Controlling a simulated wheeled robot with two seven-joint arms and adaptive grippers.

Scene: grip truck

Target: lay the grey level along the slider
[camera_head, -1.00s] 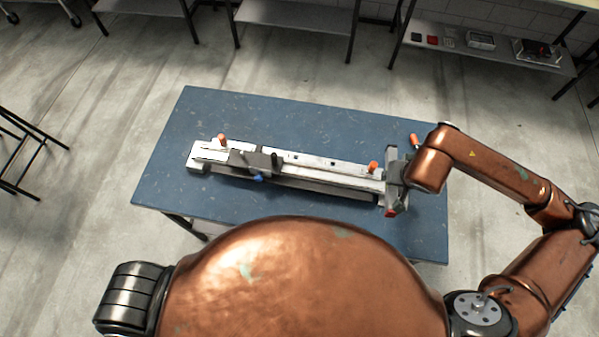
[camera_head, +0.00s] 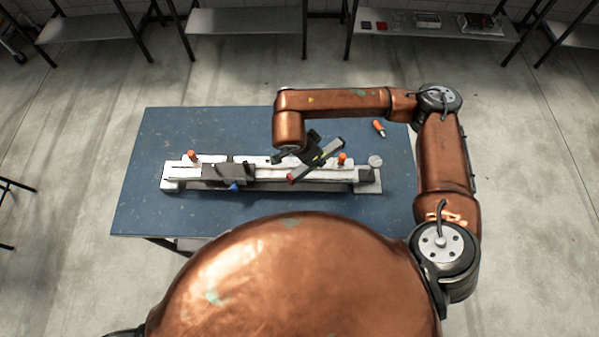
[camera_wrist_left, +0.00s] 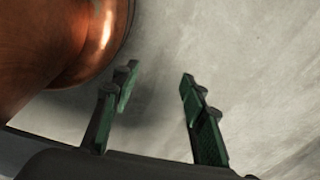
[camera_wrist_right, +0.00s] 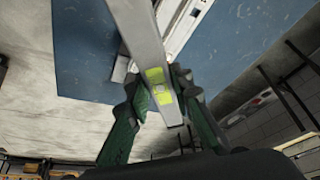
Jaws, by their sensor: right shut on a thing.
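The grey level (camera_head: 325,155), with a yellow vial and red end, is held by my right gripper (camera_head: 307,156) above the linear slider. It is tilted across the slider's line, not parallel to it. In the right wrist view the level (camera_wrist_right: 142,35) passes between the green-padded fingers (camera_wrist_right: 165,105), its yellow-green vial close to them. The slider is a long white rail (camera_head: 268,174) on the blue table, with a dark grey carriage (camera_head: 228,173) on its left part. My left gripper (camera_wrist_left: 158,85) is open and empty over bare floor in the left wrist view; the head view does not show it.
Orange-handled pieces stand at the slider's left (camera_head: 191,155) and right (camera_head: 342,158). Another orange-handled piece (camera_head: 379,128) lies on the blue table (camera_head: 150,135) at the back right. Shelves (camera_head: 250,22) line the back. The table's far left area is clear.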

